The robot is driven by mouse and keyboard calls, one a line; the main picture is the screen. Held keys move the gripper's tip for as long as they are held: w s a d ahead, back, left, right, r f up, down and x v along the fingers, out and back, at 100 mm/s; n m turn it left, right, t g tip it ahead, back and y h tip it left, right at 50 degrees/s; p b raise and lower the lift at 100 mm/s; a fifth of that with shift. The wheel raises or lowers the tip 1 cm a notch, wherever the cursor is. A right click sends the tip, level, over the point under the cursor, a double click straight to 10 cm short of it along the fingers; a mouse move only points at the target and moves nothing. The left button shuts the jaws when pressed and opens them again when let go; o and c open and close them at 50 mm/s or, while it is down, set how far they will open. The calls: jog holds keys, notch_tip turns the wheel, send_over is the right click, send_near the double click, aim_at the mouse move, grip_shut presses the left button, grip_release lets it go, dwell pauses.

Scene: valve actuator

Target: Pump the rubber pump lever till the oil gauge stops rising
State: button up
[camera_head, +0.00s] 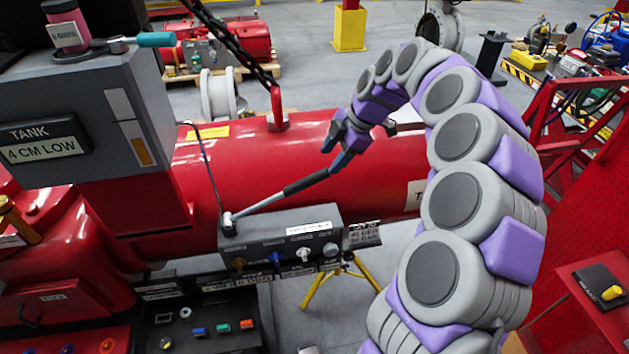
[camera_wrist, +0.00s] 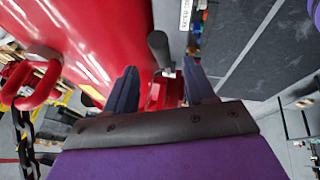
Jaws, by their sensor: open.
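The pump lever (camera_head: 306,183) is a silver rod with a black rubber grip. It slopes up to the right from a pivot on the grey valve block (camera_head: 280,232). My gripper (camera_head: 335,153) is open at the upper end of the lever, its fingers close to the grip. In the wrist view, the dark grip (camera_wrist: 158,46) shows just beyond and between my open fingers (camera_wrist: 160,85); contact is unclear. A narrow upright strip with an orange lower part (camera_head: 140,150), possibly the oil gauge, is on the grey tank box (camera_head: 95,110).
A large red cylinder (camera_head: 265,160) lies behind the lever, with a red lifting eye and chain (camera_head: 240,45). A panel with coloured buttons (camera_head: 205,325) is below the block. A red frame (camera_head: 570,140) stands at right. Grey floor shows beyond the cylinder.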

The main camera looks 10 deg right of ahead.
aim_at(315, 180)
jog(key=x, duration=1)
jog(key=shift+a+f+b, duration=0.1)
jog(key=shift+f+b, duration=0.1)
jog(key=shift+b, duration=0.1)
jog(key=shift+c, duration=0.2)
grip_shut()
